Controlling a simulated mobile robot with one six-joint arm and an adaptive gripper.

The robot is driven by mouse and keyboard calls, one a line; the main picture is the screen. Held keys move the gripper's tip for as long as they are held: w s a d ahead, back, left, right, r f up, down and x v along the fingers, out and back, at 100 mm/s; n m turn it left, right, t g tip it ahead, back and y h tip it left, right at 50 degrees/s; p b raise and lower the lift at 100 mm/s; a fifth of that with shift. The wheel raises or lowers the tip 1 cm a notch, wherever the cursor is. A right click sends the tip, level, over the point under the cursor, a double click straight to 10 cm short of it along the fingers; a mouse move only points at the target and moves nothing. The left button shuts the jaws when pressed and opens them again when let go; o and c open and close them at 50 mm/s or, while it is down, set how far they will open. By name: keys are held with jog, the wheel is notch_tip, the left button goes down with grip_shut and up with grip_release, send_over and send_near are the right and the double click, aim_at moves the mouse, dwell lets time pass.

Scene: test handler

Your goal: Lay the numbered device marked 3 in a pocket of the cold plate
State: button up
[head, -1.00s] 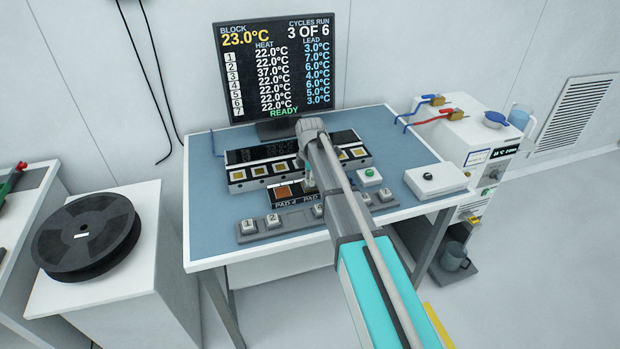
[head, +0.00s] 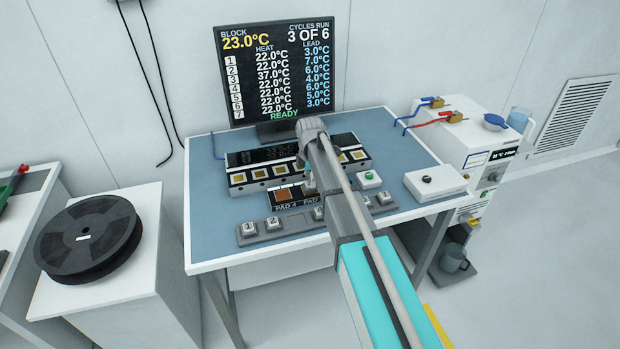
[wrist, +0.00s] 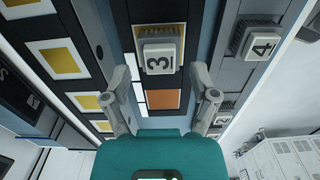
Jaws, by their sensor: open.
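The device marked 3 (wrist: 160,57) is a small pale square block with a black number. In the wrist view it sits over a gold-bordered spot on the dark pad board, beside a bare copper pad (wrist: 164,99). My gripper (wrist: 160,82) is open, its two fingers apart, with device 3 just beyond the gap between the tips; no contact shows. In the head view my gripper (head: 308,182) is over the pad board (head: 285,205), and my arm hides device 3. The cold plate (head: 252,184), a dark block with a row of gold pockets, lies behind; the pockets I can see are empty.
A grey tray (head: 260,238) in front holds several numbered devices, including device 4 (wrist: 262,42). A monitor (head: 278,75) stands behind the cold plate. A green-button box (head: 369,180) and a white box (head: 435,182) are at right. The blue table's left side is clear.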

notch_tip(320, 180, up, 11)
jog(key=p, duration=1)
jog(key=shift+s, duration=0.1)
dwell(0.7)
jog(key=s+d+m, duration=0.7)
jog(key=s+m, duration=0.3)
jog(key=s, duration=0.3)
jog(key=s+d+m, duration=0.8)
jog(key=s+m, duration=0.3)
jog(key=s, duration=0.1)
jog(key=shift+s+d, duration=0.2)
jog(key=shift+s, duration=0.2)
